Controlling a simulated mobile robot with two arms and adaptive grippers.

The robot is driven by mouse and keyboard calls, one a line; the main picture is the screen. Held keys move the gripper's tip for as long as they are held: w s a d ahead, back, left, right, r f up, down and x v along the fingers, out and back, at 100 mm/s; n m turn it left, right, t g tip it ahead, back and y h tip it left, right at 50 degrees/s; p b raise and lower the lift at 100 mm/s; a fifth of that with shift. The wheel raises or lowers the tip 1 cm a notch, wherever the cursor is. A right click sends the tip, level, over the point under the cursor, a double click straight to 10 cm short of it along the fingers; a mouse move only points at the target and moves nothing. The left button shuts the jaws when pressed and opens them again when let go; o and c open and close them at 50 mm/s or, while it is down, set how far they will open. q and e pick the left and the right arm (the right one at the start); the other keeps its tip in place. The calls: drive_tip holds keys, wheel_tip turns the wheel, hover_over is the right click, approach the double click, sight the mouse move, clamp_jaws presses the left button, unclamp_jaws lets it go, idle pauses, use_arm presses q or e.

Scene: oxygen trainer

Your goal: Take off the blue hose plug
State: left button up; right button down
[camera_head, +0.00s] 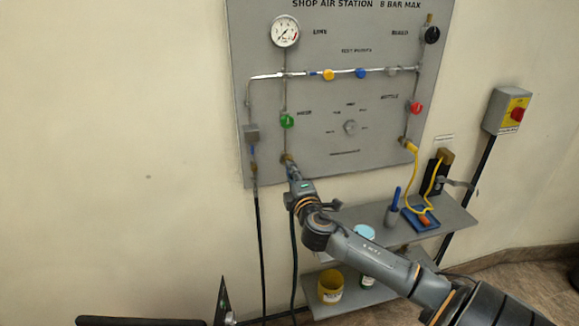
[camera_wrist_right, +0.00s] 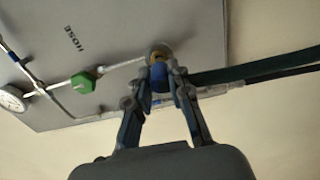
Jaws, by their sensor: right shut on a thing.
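The blue hose plug (camera_wrist_right: 160,78) sits at a brass fitting (camera_wrist_right: 158,57) at the edge of the grey panel, below the word HOSE. My right gripper (camera_wrist_right: 161,88) is shut on the blue plug, with one finger on each side of it. In the head view my right gripper (camera_head: 290,168) reaches up to the panel's lower edge at the brass fitting and hides most of the plug. Whether the plug is still seated in the fitting cannot be told. My left gripper is not in view.
The grey panel (camera_head: 330,100) carries a gauge (camera_head: 285,31), a green knob (camera_head: 287,121) and a red knob (camera_head: 415,107). A dark hose (camera_head: 259,245) hangs at its left. A shelf (camera_head: 455,215) holds a blue tray (camera_head: 418,221).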

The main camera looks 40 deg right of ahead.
drive_tip(key=shift+p+v, duration=0.35)
drive_tip(key=shift+v, duration=1.6)
drive_tip(key=shift+a, duration=0.1)
